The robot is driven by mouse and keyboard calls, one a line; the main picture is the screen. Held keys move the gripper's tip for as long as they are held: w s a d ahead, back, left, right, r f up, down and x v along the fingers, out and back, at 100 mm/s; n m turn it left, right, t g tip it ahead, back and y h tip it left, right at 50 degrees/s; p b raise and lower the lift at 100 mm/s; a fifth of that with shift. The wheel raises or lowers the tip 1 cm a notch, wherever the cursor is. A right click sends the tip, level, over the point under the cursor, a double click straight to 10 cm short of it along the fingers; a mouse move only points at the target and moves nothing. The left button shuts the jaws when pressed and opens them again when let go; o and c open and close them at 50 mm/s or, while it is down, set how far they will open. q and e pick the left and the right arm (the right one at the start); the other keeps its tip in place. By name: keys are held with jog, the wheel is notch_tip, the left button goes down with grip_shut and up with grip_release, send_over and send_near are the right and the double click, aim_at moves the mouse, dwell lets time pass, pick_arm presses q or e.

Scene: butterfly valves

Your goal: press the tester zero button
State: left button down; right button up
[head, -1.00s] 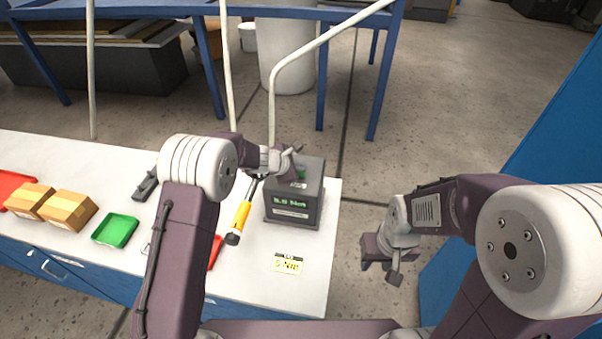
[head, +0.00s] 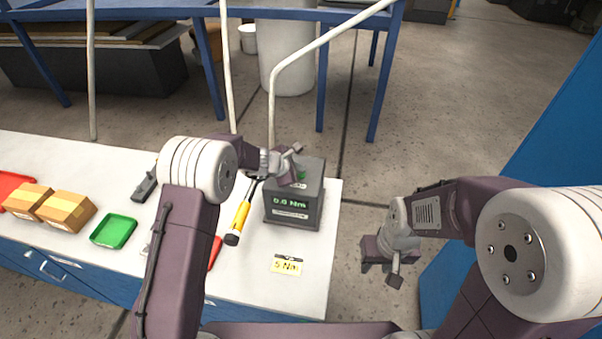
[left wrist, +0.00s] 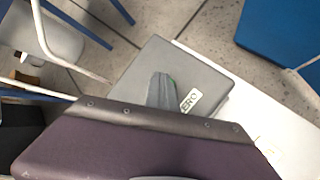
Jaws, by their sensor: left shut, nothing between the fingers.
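The tester (head: 292,212) is a dark grey box on the white workbench, with a green display reading about 0.0 Nm. A bit of its green button (head: 302,174) shows on the top face. My left gripper (head: 296,178) is over the tester's top, shut and empty. In the left wrist view the grey fingers (left wrist: 161,80) lie over the tester top (left wrist: 200,73), beside a ZERO label (left wrist: 190,100). My right gripper (head: 394,279) hangs off the bench's right side.
A yellow-handled tool (head: 239,217) lies left of the tester. A 5 Nm card (head: 286,265) lies in front. A green tray (head: 114,231) and cardboard boxes (head: 67,211) are further left. A blue-framed stand with white pipes (head: 272,100) rises behind the bench.

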pick_arm(q)
jog(key=shift+r, duration=0.1)
jog(key=shift+r+p, duration=0.7)
notch_tip(320, 180, up, 5)
jog(key=p, duration=0.4)
dwell(0.6)
